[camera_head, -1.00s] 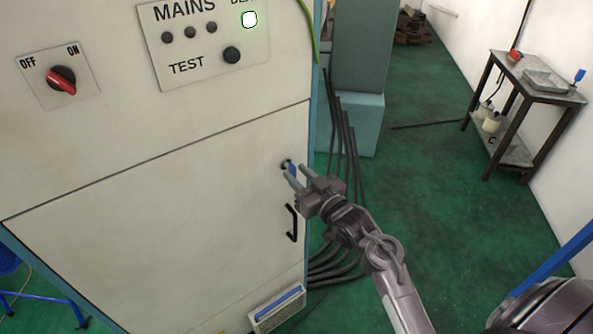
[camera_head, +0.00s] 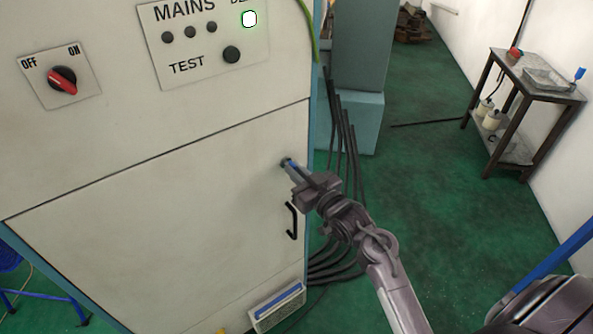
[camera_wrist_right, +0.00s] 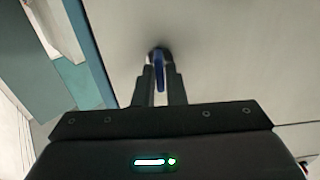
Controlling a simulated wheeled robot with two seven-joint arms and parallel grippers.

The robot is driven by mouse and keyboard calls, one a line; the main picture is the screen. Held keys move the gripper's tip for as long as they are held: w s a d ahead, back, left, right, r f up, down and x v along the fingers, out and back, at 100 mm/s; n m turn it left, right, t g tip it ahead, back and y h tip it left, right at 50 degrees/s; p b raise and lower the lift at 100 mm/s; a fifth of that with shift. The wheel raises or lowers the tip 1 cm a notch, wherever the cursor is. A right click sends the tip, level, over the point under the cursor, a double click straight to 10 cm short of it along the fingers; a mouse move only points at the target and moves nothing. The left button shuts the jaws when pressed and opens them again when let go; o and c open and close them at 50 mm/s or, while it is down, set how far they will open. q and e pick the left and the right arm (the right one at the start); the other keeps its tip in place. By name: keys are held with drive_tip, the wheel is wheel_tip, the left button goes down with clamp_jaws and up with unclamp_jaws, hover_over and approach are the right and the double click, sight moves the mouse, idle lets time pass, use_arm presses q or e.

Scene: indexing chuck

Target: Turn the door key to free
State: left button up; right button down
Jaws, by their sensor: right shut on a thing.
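The door key has a blue head and sits in a dark round lock on the cabinet door (camera_head: 140,230), near the door's right edge. In the head view only a bit of the blue key (camera_head: 292,165) shows. My right gripper (camera_head: 296,172) is shut on the key's head. In the right wrist view the blue key (camera_wrist_right: 159,75) stands between the two fingers, in front of the dark lock (camera_wrist_right: 159,53). Lock markings cannot be made out. My left gripper is not in view.
A black door handle (camera_head: 292,221) is just below my right gripper. Above the door are a red OFF/ON switch (camera_head: 62,80) and a MAINS panel (camera_head: 205,45). Black cables (camera_head: 345,150) run beside the cabinet. A metal side table (camera_head: 530,95) stands at right on open green floor.

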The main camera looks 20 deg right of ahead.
drive_tip(key=shift+r+m+p, duration=0.2)
drive_tip(key=shift+m+p, duration=1)
drive_tip(key=shift+p, duration=0.05)
drive_tip(key=m+p, duration=0.2)
drive_tip(key=shift+m, duration=0.4)
drive_tip(key=shift+d+f+m+p, duration=0.1)
drive_tip(key=shift+f+m+p, duration=0.1)
drive_tip(key=shift+m+p, duration=2.5)
drive_tip(key=shift+d+f+m+p, duration=0.15)
drive_tip(key=shift+m+p, duration=1.5)
drive_tip(key=shift+m, duration=1.95)
drive_tip(key=shift+a, duration=0.1)
drive_tip(key=c, duration=1.5)
unclamp_jaws()
drive_tip(key=shift+c, duration=0.2)
